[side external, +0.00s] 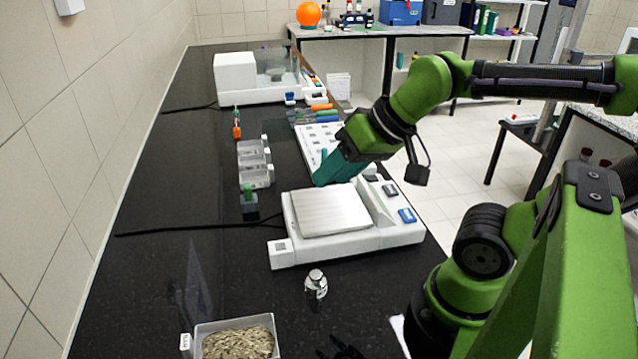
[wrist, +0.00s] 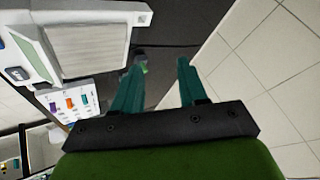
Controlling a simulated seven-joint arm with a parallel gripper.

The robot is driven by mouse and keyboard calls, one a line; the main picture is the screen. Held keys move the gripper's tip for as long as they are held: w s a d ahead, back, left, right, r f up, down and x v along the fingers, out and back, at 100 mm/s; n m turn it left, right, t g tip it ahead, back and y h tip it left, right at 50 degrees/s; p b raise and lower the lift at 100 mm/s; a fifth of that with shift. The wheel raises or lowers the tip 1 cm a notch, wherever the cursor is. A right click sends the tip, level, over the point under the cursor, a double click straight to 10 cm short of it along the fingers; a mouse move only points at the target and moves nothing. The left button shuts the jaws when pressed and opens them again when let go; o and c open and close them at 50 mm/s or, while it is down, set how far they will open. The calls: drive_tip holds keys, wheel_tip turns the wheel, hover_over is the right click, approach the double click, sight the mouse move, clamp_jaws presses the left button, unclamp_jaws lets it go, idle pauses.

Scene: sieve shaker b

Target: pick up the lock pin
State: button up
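My gripper (side external: 328,172) has teal fingers and is above the bench, just behind the white balance with its square plate (side external: 332,211). In the wrist view my gripper (wrist: 161,66) is open, with nothing visible between its fingers. No thing is clearly recognisable as the lock pin. A small green upright piece (side external: 247,190) stands on a dark block (side external: 249,204) left of the balance. In the wrist view a small green piece (wrist: 144,67) with a grey part shows beside the left fingertip, partly hidden by it. I cannot tell whether it is the pin.
A grey rack (side external: 256,165) stands behind the green piece. A small metal bottle (side external: 316,286) stands in front of the balance, and a tray (side external: 203,328) of flaky material is at the front. A white instrument (side external: 236,77) is at the back. The left bench strip is mostly clear, except for cables.

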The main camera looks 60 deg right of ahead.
drive_tip(key=shift+o, duration=0.4)
drive_tip(key=shift+d, duration=0.1)
drive_tip(key=n+g, duration=0.3)
drive_tip(key=n, duration=0.7)
approach(248, 185)
drive_tip(key=x, duration=1)
drive_tip(key=shift+f, duration=0.3)
drive_tip(key=shift+c, duration=0.4)
